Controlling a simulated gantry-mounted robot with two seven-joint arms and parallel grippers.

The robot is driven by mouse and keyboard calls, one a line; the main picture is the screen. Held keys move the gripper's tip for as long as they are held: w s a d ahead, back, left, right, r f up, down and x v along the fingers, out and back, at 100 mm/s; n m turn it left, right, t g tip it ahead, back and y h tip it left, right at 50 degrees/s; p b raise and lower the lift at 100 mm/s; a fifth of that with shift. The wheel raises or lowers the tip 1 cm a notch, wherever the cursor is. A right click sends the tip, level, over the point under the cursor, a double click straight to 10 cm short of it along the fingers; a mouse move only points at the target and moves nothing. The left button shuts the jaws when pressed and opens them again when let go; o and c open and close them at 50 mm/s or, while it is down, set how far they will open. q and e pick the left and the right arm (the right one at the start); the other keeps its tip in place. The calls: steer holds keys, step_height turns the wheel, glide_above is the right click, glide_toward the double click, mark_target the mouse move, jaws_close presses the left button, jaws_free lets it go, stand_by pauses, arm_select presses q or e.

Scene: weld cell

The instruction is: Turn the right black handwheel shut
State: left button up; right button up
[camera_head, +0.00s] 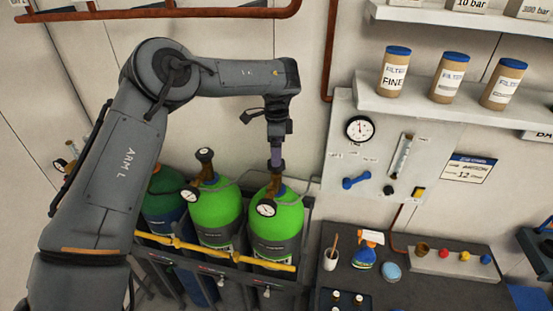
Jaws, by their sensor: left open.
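Two bright green gas cylinders stand side by side, the left one (216,217) and the right one (285,218). The left one has a black handwheel (205,155) on its brass valve. The right black handwheel (276,164) sits on top of the right cylinder's valve and is partly covered by my left gripper (276,158). That gripper is open and points straight down, right over or around this wheel. I cannot tell whether the fingers touch it. My right gripper is not in view.
Round gauges (266,208) stick out from the valves. A yellow bar (215,250) runs across the cylinder fronts. A darker green cylinder (165,194) stands to the left, partly behind my arm. A wall panel (385,150) and a dark bench (400,283) with a spray bottle (368,250) are to the right.

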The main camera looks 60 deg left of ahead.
arm_select(q)
steer(key=shift+f+p, duration=0.3)
steer(key=shift+f, duration=1.85)
steer(key=shift+c, duration=0.4)
steer(key=c, duration=1)
